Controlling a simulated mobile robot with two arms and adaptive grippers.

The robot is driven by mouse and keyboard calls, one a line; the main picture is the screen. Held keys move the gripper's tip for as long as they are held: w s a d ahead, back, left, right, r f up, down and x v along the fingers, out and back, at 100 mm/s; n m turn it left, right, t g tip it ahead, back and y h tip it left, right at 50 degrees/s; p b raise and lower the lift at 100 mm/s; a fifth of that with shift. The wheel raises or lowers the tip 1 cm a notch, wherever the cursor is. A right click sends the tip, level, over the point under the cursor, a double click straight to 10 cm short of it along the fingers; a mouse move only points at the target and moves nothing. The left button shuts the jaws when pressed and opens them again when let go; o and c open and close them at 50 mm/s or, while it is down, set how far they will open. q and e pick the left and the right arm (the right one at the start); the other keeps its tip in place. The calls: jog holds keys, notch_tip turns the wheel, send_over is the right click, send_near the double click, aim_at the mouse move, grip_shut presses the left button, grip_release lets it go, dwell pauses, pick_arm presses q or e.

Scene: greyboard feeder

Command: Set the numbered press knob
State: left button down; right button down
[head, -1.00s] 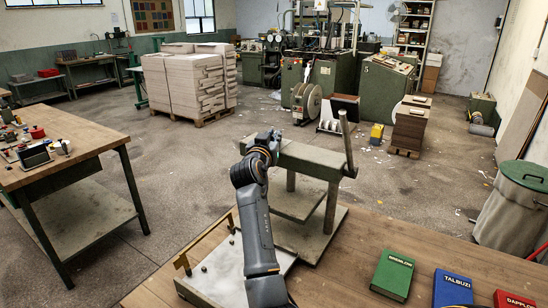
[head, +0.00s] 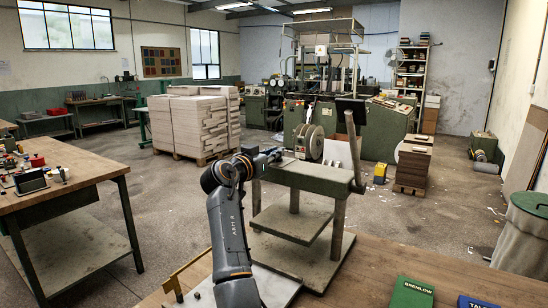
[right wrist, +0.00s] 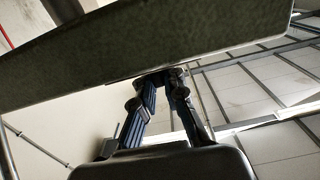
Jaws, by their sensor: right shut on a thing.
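The press (head: 310,180), grey-green with a slanted lever (head: 354,150) at its right end, stands beyond the workbench. My right arm reaches up to the left end of its top beam. My right gripper (head: 279,155) is at the far left edge of that beam, partly hidden. In the right wrist view the beam (right wrist: 150,50) crosses the picture, and my right gripper's fingers (right wrist: 160,80) close together at its edge on something small and dark, taken to be the press knob. The knob's numbers cannot be seen. My left gripper is not in view.
Green (head: 412,293) and blue (head: 478,302) books lie on the wooden workbench (head: 345,285). A brass-coloured guide (head: 185,275) stands at its left. A side table (head: 75,165) with small items is left. Stacked board (head: 200,125) stands behind. A lidded bin (head: 525,235) is at right.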

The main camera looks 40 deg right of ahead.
jog(key=c, duration=1.4)
grip_release()
jog(key=v, duration=1.2)
